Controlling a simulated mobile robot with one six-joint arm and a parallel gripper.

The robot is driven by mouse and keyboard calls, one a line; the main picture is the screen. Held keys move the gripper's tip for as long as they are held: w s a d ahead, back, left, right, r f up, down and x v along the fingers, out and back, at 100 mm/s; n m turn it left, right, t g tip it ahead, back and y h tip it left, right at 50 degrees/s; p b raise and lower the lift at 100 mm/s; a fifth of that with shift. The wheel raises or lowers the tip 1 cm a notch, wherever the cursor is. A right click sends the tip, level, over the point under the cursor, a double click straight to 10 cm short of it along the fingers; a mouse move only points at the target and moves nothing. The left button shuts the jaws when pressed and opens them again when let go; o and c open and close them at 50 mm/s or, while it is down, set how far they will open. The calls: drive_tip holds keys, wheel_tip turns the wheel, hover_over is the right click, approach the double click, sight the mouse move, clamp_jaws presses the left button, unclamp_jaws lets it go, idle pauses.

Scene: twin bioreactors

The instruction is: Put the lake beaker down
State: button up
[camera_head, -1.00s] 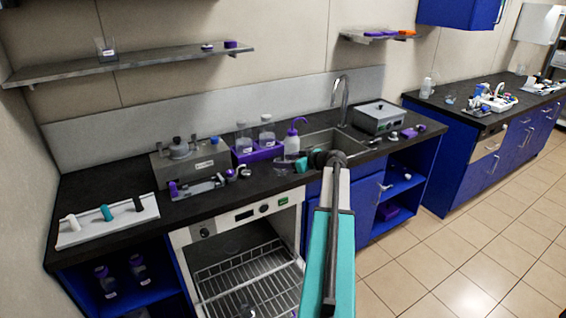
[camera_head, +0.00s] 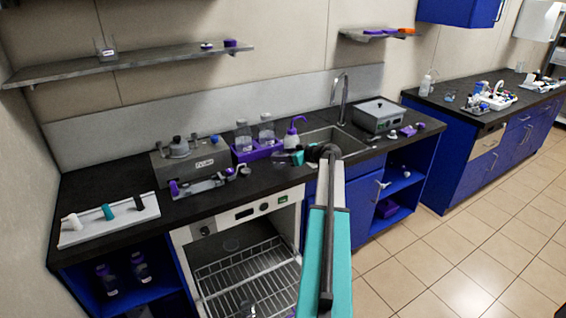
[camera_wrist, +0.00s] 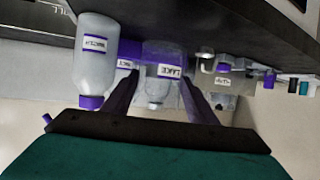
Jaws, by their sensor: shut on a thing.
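My gripper (camera_wrist: 160,98) is shut on a clear beaker, the lake beaker (camera_wrist: 168,72), which has a white label reading LAKE. In the wrist view, which looks upside down, the dark fingers stand on both sides of it. In the head view my gripper (camera_head: 298,158) is over the front of the dark counter (camera_head: 100,185), just in front of the sink's left end. The beaker is small and faint there. I cannot tell whether its base touches the counter.
A wash bottle with a purple cap (camera_head: 291,138) stands close by; it also shows in the wrist view (camera_wrist: 97,55). A purple rack (camera_head: 257,151) with clear bottles is behind to the left. The sink (camera_head: 325,137) lies right, and an open oven (camera_head: 245,265) is below the counter.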

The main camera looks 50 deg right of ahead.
drive_tip(key=shift+f+p, duration=0.7)
drive_tip(key=shift+f, duration=1.05)
drive_tip(key=shift+f+b, duration=0.15)
drive_tip(key=shift+b, duration=0.15)
drive_tip(key=o, duration=1.1)
drive_tip(key=shift+r+p, duration=0.25)
drive_tip(key=shift+p, duration=0.1)
drive_tip(key=b+v, duration=0.3)
drive_tip(key=v, duration=0.9)
drive_tip(key=shift+s, duration=0.1)
